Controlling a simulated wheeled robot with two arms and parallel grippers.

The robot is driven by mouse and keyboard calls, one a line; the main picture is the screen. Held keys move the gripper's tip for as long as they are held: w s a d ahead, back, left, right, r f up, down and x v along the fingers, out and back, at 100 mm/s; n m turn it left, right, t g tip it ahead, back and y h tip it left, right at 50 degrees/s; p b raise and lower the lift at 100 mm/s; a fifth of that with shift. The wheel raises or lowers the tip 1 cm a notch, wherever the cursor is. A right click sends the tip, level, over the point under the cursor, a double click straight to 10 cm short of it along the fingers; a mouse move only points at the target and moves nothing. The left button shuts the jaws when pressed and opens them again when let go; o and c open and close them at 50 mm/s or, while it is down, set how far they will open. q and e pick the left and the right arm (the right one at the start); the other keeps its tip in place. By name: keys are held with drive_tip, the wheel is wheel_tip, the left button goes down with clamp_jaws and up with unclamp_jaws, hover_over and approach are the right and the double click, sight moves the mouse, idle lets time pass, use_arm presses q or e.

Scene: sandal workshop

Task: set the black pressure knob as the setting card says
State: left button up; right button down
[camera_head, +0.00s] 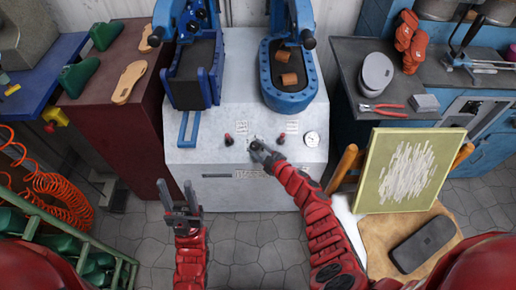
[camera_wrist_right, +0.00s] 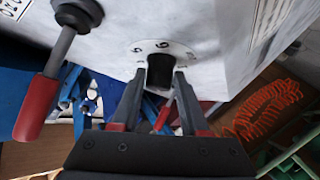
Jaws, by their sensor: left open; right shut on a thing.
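The black pressure knob (camera_wrist_right: 160,76) sticks out of the white panel of the press in the right wrist view, with a numbered white dial around it. My right gripper (camera_wrist_right: 161,88) is shut on it, one finger on each side. In the head view my right gripper (camera_head: 257,148) covers most of the knob. My left gripper (camera_head: 177,192) is open and empty in front of the press, over the floor. Two white printed cards, left (camera_head: 242,127) and right (camera_head: 292,127), are on the panel; their print is too small to read.
Red-handled levers, left (camera_head: 229,140) and right (camera_head: 281,139), flank the knob; one lever (camera_wrist_right: 38,105) is close in the right wrist view. A round gauge (camera_head: 311,139) sits to the right. A framed screen (camera_head: 377,180) stands beside my right arm.

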drive_tip(key=shift+c, duration=2.1)
unclamp_jaws()
drive_tip(key=shift+w, duration=0.15)
drive_tip(key=v, duration=1.7)
drive_tip(key=shift+s, duration=0.3)
drive_tip(key=shift+d, duration=0.1)
